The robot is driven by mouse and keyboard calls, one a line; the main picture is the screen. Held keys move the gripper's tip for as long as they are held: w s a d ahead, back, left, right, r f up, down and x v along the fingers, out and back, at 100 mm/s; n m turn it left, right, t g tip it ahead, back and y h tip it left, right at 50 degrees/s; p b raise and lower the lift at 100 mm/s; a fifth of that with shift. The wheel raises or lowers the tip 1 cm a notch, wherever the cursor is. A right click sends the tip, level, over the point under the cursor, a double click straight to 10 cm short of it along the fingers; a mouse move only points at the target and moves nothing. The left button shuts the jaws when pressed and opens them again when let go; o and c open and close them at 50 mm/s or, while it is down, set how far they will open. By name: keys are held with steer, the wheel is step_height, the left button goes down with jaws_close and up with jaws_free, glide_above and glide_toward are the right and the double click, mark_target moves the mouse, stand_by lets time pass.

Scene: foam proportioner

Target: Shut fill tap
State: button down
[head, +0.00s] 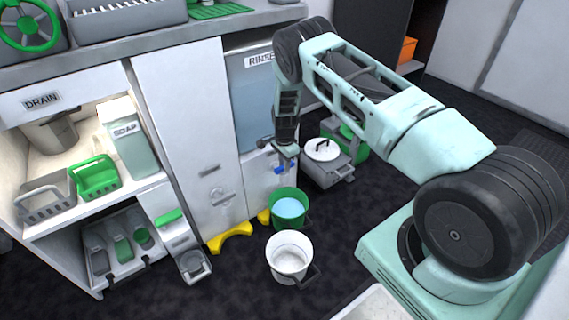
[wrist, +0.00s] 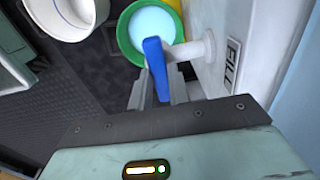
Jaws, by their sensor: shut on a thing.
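The fill tap's blue lever (wrist: 154,62) lies between the two fingers of my gripper (wrist: 158,88) in the wrist view, and the gripper is shut on it. The tap's white body (wrist: 200,47) comes out of the white panel beside a FILL label (wrist: 232,65). In the head view my gripper (head: 285,154) is low at the cabinet front, with a bit of the blue lever (head: 279,170) below it. A green bucket (head: 277,220) holding pale blue water stands below the tap; its green rim also shows in the wrist view (wrist: 124,38). No stream of water is visible.
A white bucket (head: 289,262) stands in front of the green one, near a yellow piece (head: 231,237) on the floor. The blue RINSE tank (head: 252,95) is above.

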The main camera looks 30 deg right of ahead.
steer(key=c, duration=1.3)
jaws_free()
step_height(320, 180, up, 17)
steer(key=p, duration=0.4)
steer(key=shift+r, duration=0.2)
steer(key=shift+a, duration=0.1)
